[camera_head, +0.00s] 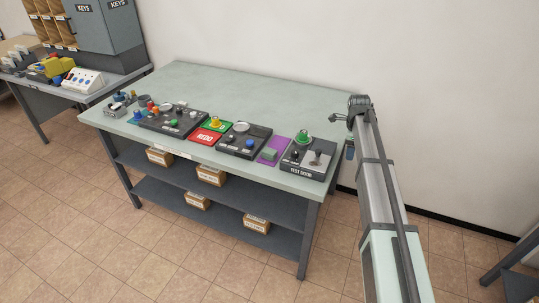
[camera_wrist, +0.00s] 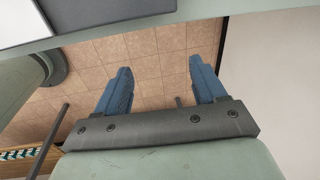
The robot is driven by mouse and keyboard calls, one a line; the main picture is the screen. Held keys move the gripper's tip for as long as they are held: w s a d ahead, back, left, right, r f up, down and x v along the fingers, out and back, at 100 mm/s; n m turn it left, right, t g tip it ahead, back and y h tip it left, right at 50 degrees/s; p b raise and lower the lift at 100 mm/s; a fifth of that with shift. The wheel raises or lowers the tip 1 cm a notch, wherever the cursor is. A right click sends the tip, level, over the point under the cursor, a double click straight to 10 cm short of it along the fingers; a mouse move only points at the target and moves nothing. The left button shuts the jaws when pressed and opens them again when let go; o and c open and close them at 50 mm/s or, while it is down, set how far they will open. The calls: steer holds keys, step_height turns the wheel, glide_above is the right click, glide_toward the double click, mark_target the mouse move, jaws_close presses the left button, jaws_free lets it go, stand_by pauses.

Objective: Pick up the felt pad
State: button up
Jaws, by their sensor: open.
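Several flat coloured pads lie along the front of the green-grey table (camera_head: 225,90) in the head view. They include a purple pad (camera_head: 283,143) with a grey-green block (camera_head: 269,154) on it, a red pad marked REDO (camera_head: 205,137) and a green pad (camera_head: 223,125) with a yellow item on it. I cannot tell which of these is felt. My gripper (camera_head: 350,152) hangs at the table's right end, apart from the pads. In the wrist view my gripper (camera_wrist: 160,65) has its blue fingers wide apart, with nothing between them and floor tiles behind.
Dark control panels, one marked TEST DOOR (camera_head: 308,158), stand among the pads with raised knobs and buttons. A green domed button (camera_head: 304,138) stands near the right end. The table's back half is clear. A wall is behind. Cartons (camera_head: 211,176) sit on lower shelves.

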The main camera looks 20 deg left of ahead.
steer(key=shift+m, duration=0.5)
steer(key=a+r, duration=0.2)
steer(key=a, duration=0.1)
steer(key=s+a+r, duration=0.1)
steer(key=a+r, duration=0.1)
steer(key=a, duration=0.1)
steer(key=a+r, duration=0.2)
steer(key=a, duration=0.2)
steer(key=shift+s+r, duration=0.15)
steer(key=shift+r, duration=0.05)
step_height(320, 180, up, 6)
steer(key=g, duration=0.2)
glide_above(270, 151)
steer(key=shift+m, duration=0.4)
step_height(270, 151, down, 14)
steer(key=shift+r, duration=0.1)
steer(key=shift+c, duration=0.5)
steer(key=c, duration=0.9)
steer(key=shift+c, duration=0.3)
step_height(270, 151, up, 10)
steer(key=shift+c, duration=0.5)
